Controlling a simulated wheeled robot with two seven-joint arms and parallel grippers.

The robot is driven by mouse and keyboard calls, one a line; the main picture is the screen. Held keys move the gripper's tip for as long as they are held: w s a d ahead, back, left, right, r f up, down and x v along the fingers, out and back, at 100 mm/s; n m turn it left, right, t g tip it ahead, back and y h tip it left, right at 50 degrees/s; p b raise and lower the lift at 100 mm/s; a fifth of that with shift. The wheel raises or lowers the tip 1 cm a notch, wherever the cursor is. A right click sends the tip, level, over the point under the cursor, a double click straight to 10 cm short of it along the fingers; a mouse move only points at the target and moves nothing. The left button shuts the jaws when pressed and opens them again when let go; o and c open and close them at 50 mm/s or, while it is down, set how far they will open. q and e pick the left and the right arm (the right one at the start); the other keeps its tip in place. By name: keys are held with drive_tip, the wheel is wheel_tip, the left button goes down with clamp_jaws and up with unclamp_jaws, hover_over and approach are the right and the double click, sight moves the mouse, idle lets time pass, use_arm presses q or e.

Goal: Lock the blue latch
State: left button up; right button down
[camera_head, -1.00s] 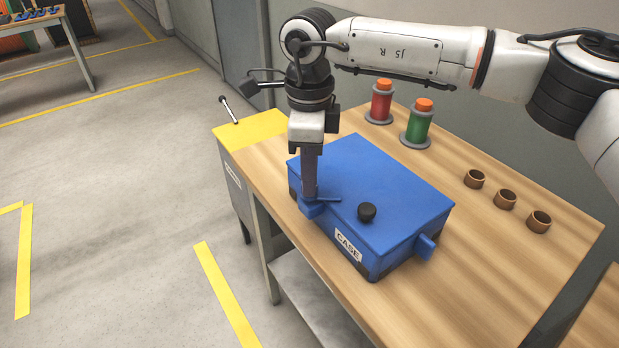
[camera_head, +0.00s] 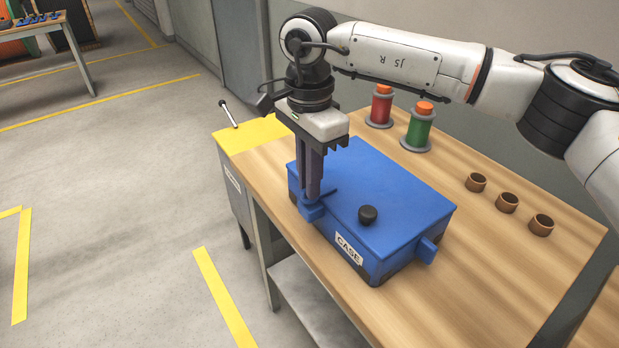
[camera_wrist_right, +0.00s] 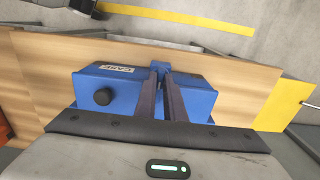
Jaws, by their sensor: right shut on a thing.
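A blue case (camera_head: 405,200) with a black knob (camera_head: 368,215) on its lid and a CASE label on its front sits on the wooden table. The blue latch (camera_head: 314,212) is a small block with a thin lever at the case's left front edge. It also shows in the right wrist view (camera_wrist_right: 159,66). My right gripper (camera_head: 312,196) points down over the latch, its fingers close together and shut on the latch's lever. The fingers hide much of the lever. My left gripper is not in view.
Another blue block (camera_head: 427,250) sticks out of the case's right end. Red (camera_head: 381,106) and green (camera_head: 418,128) spools stand behind the case. Several brown rings (camera_head: 507,202) lie at the right. A yellow surface (camera_head: 250,134) with a small lever (camera_head: 228,114) is at the left.

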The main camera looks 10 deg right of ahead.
idle(0.5)
drive_tip(key=c, duration=1.8)
unclamp_jaws()
drive_tip(key=shift+c, duration=0.2)
wheel_tip(320, 180, up, 10)
drive_tip(key=shift+r+b, duration=0.2)
drive_tip(key=shift+b, duration=0.15)
drive_tip(key=shift+s, duration=0.1)
